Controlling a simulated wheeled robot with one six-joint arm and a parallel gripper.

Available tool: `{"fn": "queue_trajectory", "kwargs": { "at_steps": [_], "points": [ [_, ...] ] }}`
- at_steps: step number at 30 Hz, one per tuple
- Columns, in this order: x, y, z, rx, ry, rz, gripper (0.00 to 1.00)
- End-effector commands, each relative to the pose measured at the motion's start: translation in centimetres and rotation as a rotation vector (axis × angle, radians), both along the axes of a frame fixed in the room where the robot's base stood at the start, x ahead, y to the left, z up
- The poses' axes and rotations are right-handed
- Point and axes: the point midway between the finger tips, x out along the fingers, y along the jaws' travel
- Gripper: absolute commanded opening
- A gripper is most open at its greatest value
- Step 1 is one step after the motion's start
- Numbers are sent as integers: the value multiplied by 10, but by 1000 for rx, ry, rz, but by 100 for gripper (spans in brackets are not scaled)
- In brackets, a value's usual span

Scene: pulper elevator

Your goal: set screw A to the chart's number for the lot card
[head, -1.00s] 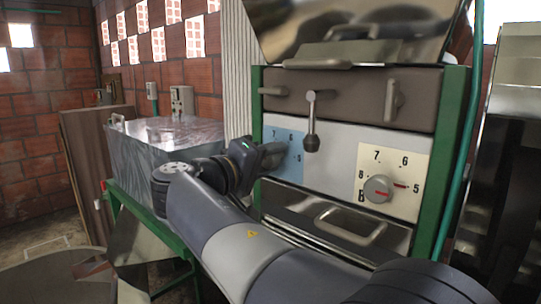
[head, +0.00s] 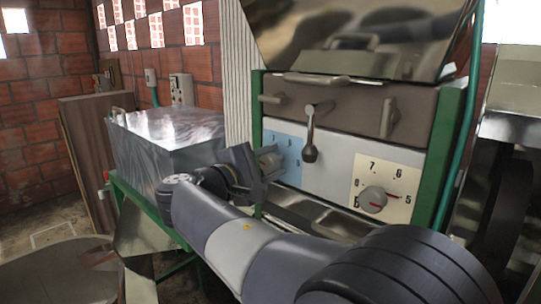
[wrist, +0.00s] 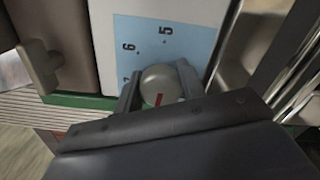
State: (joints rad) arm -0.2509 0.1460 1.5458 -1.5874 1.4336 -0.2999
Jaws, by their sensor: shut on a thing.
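Screw A is a round pale knob (wrist: 160,84) with a red mark on a blue dial plate (wrist: 190,40); digits 5 and 6 show beside it in the wrist view, with another partly hidden. The red mark points toward my gripper's body, away from the digits 5 and 6. My gripper (wrist: 158,88) is shut on the knob, one finger on each side. In the head view my gripper (head: 264,166) is at the blue plate (head: 289,150) and covers part of it. No lot card or chart can be made out.
A second red-marked knob (head: 373,199) sits on a cream plate (head: 398,184) at the right, marked B. A lever (head: 310,135) hangs above and between the plates. A metal tray (head: 320,218) lies below. A metal-covered box (head: 165,150) stands at the left.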

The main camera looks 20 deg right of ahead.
Motion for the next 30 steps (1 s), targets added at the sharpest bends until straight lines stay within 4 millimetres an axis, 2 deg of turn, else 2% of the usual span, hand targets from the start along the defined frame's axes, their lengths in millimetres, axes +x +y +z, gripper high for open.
{"fn": "queue_trajectory", "kwargs": {
  "at_steps": [9,23,24,30],
  "points": [
    [0,0,0,-34,87,1,15],
    [0,0,-1,-38,97,1,15],
    [0,0,-1,-38,97,1,40],
    [0,0,-1,-38,96,0,56]
  ]
}}
